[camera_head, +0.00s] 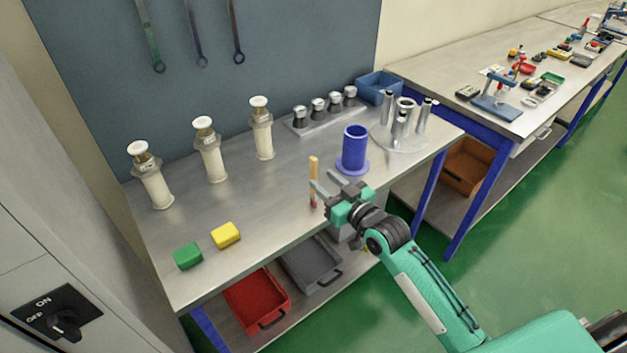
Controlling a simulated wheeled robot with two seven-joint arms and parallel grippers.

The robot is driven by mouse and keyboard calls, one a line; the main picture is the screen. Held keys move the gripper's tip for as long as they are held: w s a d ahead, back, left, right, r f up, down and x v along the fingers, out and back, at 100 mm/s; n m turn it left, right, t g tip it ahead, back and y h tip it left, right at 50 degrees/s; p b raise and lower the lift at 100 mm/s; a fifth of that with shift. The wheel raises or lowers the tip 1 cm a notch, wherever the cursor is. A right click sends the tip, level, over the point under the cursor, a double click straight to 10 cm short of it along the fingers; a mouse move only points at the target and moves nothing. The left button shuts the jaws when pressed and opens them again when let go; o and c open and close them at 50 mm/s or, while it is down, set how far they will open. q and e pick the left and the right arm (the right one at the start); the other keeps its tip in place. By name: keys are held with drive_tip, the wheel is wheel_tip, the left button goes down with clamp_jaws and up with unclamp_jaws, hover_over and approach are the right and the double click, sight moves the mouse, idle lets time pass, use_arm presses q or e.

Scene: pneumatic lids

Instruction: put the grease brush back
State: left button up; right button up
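The grease brush (313,167) is upright, with a light wooden handle and a dark reddish lower end. My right gripper (318,187) comes from the right with its fingers at the middle of the brush. It appears shut on the brush, though the fingers partly hide the contact. I cannot tell if the brush's lower end touches the bench. A blue cup with a round flange (354,150) stands on the bench just right of and behind the brush. My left gripper is not in view.
Several white-capped cylinders (210,152) stand along the back of the bench (240,195). A green block (188,256) and a yellow block (226,235) lie at front left. Metal rods on a round plate (402,137) and a blue bin (378,88) are at right.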

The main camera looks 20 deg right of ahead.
sight(316, 173)
drive_tip(key=shift+w+a+r+p, duration=0.2)
drive_tip(key=shift+w+p, duration=0.1)
drive_tip(key=shift+w, duration=0.25)
drive_tip(key=p+x, duration=0.1)
drive_tip(key=x, duration=0.2)
drive_tip(key=shift+w+f, duration=0.1)
drive_tip(key=shift+w, duration=0.15)
drive_tip(key=shift+w+a+f, duration=0.1)
drive_tip(key=shift+w+a, duration=0.1)
drive_tip(key=shift+w, duration=0.2)
clamp_jaws()
